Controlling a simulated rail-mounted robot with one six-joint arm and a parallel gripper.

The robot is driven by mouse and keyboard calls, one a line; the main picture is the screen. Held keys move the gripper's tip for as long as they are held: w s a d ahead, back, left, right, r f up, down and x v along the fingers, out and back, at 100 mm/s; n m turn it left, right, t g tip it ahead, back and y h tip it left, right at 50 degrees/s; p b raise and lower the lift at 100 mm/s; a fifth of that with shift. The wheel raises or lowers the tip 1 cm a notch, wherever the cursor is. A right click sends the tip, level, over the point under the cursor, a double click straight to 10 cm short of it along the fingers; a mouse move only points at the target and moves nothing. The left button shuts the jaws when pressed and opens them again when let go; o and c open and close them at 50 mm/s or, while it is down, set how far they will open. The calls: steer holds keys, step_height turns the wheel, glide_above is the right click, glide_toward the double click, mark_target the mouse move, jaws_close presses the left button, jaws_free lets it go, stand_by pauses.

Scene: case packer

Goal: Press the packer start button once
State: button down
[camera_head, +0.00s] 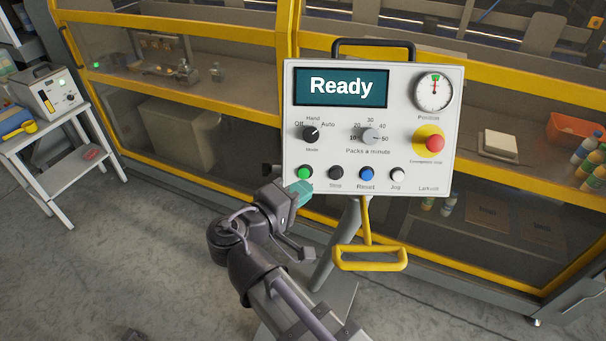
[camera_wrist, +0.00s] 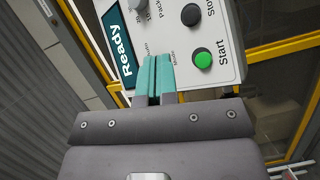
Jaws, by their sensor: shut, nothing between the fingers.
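The green start button (camera_head: 304,173) is at the lower left of the white control panel (camera_head: 420,160). In the wrist view the green button (camera_wrist: 203,60) shows clearly, labelled "Start". My gripper (camera_head: 303,187) has teal fingertips and is just below the button in the head view, covering its label. In the wrist view my gripper (camera_wrist: 157,62) is shut and empty, with its fingertips to the left of the button. I see no contact with the button, but the exact gap is hard to judge. The panel's screen (camera_head: 341,87) reads "Ready".
Close to the green button are a black Stop button (camera_head: 335,173), a blue Reset button (camera_head: 367,174) and a white Jog button (camera_head: 397,175). A red emergency stop (camera_head: 435,143) is at the right. A yellow handle (camera_head: 370,263) hangs below the panel.

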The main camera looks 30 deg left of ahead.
mark_target(304, 174)
steer(key=w+a+f+b, duration=0.3)
steer(key=w+f+b, duration=0.1)
steer(key=w, duration=0.2)
steer(key=shift+w+a, duration=0.15)
steer(key=shift+a, duration=0.15)
steer(key=shift+f, duration=0.15)
stand_by(1.6)
steer(key=shift+w+a+f, duration=0.2)
steer(key=shift+w, duration=0.1)
steer(key=shift+w+a+f+b, duration=0.15)
steer(key=shift+w+b, duration=0.15)
steer(key=shift+b, duration=0.1)
stand_by(0.6)
steer(key=shift+s+d+r+p, duration=0.35)
steer(key=shift+s+r+p, duration=0.05)
steer(key=shift+s, duration=0.2)
